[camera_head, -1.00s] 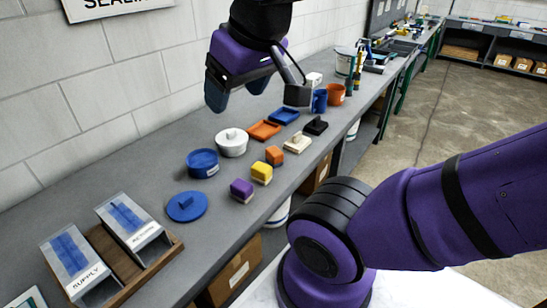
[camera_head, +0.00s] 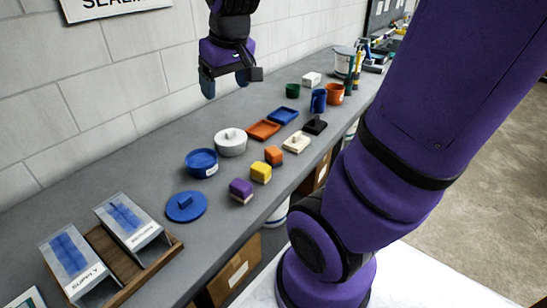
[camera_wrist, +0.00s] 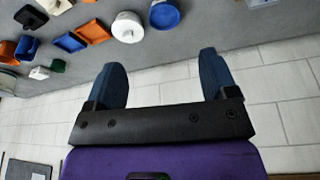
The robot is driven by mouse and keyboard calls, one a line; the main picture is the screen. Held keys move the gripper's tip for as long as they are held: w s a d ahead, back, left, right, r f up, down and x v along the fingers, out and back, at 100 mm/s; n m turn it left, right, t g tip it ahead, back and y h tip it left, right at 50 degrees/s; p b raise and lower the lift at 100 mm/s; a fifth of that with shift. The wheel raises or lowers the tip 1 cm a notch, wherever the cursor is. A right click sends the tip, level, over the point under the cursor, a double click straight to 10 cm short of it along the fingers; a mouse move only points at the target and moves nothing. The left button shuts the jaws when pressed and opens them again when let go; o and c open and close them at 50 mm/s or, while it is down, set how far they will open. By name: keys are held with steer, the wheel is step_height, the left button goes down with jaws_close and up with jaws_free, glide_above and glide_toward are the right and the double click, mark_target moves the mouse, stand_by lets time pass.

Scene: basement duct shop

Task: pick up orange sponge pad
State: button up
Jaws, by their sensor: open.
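The orange sponge pad (camera_head: 274,155) is a small block on the grey bench, just behind a yellow block (camera_head: 261,172) and in front of a cream block with a knob (camera_head: 296,142). In the wrist view I cannot clearly make it out; that area lies at the top edge. My gripper (camera_head: 226,84) is raised above the back of the bench near the wall, up and to the left of the pad and well apart from it. In the wrist view its two blue fingers (camera_wrist: 165,78) are wide apart with nothing between them.
Near the pad are a purple block (camera_head: 241,188), a white lidded pot (camera_head: 231,142), a blue bowl (camera_head: 202,163), an orange tray (camera_head: 263,130), a blue tray (camera_head: 283,116) and a black handled block (camera_head: 315,125). Cups stand farther back. The block wall borders the bench.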

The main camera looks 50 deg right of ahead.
steer(key=w+d+f+g, duration=0.1)
steer(key=w+d+f, duration=0.4)
steer(key=d, duration=0.1)
steer(key=m+g, duration=0.2)
glide_above(273, 150)
steer(key=shift+y, duration=0.3)
steer(key=f, duration=2)
steer(key=shift+d+f, duration=0.15)
steer(key=shift+d, duration=0.2)
step_height(273, 150, down, 6)
steer(key=shift+s+r, duration=0.1)
steer(key=shift+r, duration=0.1)
steer(key=shift+a+f, duration=0.15)
steer(key=shift+f, duration=1.2)
steer(key=shift+a+f, duration=0.15)
steer(key=shift+f, duration=1.2)
steer(key=c, duration=1.1)
steer(key=shift+r, duration=0.15)
